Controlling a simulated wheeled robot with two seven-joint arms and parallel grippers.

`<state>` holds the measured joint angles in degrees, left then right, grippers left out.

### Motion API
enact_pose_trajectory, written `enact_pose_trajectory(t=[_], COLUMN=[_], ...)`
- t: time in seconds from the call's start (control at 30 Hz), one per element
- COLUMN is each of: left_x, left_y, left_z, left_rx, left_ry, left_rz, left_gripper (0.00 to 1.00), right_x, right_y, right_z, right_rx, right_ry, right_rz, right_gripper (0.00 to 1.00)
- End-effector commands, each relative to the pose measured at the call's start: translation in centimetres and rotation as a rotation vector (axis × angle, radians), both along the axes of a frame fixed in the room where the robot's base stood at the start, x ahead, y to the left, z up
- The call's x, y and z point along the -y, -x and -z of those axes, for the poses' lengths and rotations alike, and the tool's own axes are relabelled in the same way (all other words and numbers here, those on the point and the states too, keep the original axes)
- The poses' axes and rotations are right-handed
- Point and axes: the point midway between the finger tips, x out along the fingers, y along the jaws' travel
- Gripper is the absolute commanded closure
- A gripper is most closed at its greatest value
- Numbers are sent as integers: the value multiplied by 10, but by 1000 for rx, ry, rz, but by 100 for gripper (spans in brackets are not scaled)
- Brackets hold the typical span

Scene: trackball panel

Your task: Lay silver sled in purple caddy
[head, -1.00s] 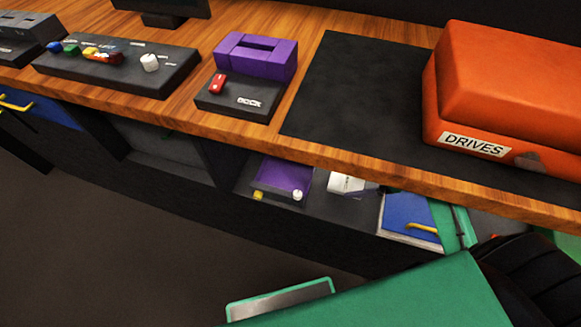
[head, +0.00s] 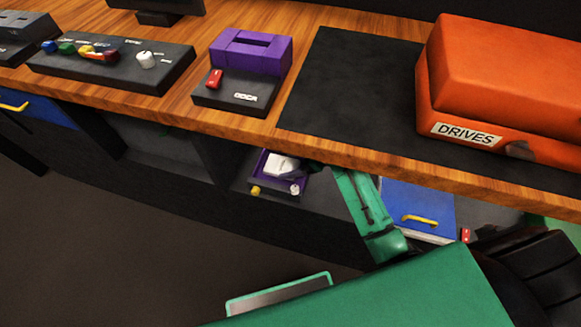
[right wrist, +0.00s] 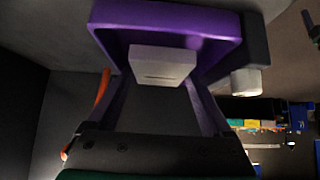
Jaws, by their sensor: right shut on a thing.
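The silver sled (head: 283,166) is a pale block in the low compartment under the desk, in or just over the purple caddy (head: 263,164). The caddy is a shallow purple tray on a dark base with a yellow knob and a white knob. My right gripper (head: 303,170) reaches in from the right and is shut on the sled. The right wrist view shows the sled (right wrist: 162,66) between the fingers, with the caddy's purple wall (right wrist: 165,20) beyond it. I cannot tell whether the sled touches the caddy's floor. My left gripper is not in view.
The desk edge (head: 330,157) overhangs the compartment. A blue drawer front (head: 420,203) with a yellow handle is right of my right forearm. On the desk stand a purple dock (head: 250,52), a knobbed panel (head: 110,65) and an orange DRIVES case (head: 500,80).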

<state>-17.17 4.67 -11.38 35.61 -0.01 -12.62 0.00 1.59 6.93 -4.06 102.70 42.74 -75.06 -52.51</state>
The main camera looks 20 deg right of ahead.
Motion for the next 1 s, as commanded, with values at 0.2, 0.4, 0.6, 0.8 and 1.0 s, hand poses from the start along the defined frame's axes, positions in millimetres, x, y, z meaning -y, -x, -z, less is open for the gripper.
enact_pose_trajectory(t=[0.2,0.4,0.6,0.8,1.0], left_x=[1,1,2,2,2], left_y=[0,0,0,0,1], left_z=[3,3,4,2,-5], left_rx=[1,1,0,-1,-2], left_ry=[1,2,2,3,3], left_rz=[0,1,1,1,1], left_gripper=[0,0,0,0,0], right_x=[1,1,1,6,28], right_y=[0,1,1,4,17], right_z=[19,19,19,13,-14], right_rx=[0,-2,-2,-1,1], right_ry=[0,0,0,1,3], right_rz=[0,0,0,1,1], right_gripper=[80,0,0,0,0])
